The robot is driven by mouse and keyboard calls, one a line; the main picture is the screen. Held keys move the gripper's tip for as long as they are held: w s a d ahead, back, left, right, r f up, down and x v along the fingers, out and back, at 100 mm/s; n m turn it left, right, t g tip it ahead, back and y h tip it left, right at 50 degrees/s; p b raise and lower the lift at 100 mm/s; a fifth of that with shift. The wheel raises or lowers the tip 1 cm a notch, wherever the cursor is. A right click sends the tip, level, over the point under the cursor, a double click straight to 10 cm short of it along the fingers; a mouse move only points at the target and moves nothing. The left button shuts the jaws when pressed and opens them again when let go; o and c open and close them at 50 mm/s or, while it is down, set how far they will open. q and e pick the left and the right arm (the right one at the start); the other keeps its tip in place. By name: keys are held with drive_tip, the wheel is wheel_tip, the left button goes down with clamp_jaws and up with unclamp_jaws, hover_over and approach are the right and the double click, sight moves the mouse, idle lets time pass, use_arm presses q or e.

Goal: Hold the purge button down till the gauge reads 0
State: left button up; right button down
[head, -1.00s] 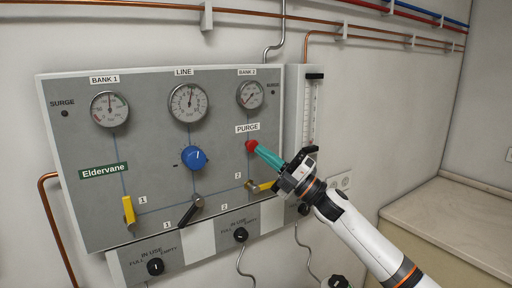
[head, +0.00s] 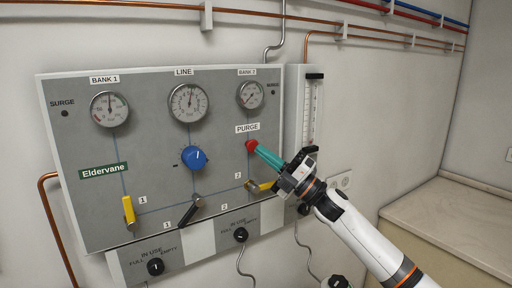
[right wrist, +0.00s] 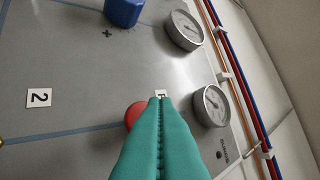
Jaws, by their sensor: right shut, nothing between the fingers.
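The red purge button (head: 251,146) is on the right part of the grey panel, below the PURGE label (head: 247,128). My right gripper (head: 257,150) is shut and empty, its teal fingertips at the button. In the right wrist view the shut fingers (right wrist: 161,100) cover much of the red button (right wrist: 135,114); whether it is pressed in cannot be told. Three gauges sit along the top: BANK 1 (head: 110,109), LINE (head: 188,103) with its needle pointing about upward, and BANK 2 (head: 250,95). Their figures are too small to read surely. My left gripper is not in view.
A blue knob (head: 194,158) is left of the button. A yellow lever (head: 262,186) sits just under my right gripper, with a black lever (head: 190,210) and another yellow lever (head: 129,211) further left. A flowmeter tube (head: 311,112) stands right of the panel.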

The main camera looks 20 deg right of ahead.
drive_tip(key=shift+w, duration=0.15)
drive_tip(key=shift+w+a, duration=0.15)
drive_tip(key=shift+w, duration=0.2)
drive_tip(key=shift+w, duration=0.5)
idle(3.2)
idle(1.0)
drive_tip(key=shift+s+f, duration=0.1)
drive_tip(key=shift+s, duration=0.75)
drive_tip(key=shift+s+b, duration=0.1)
drive_tip(key=shift+b, duration=0.2)
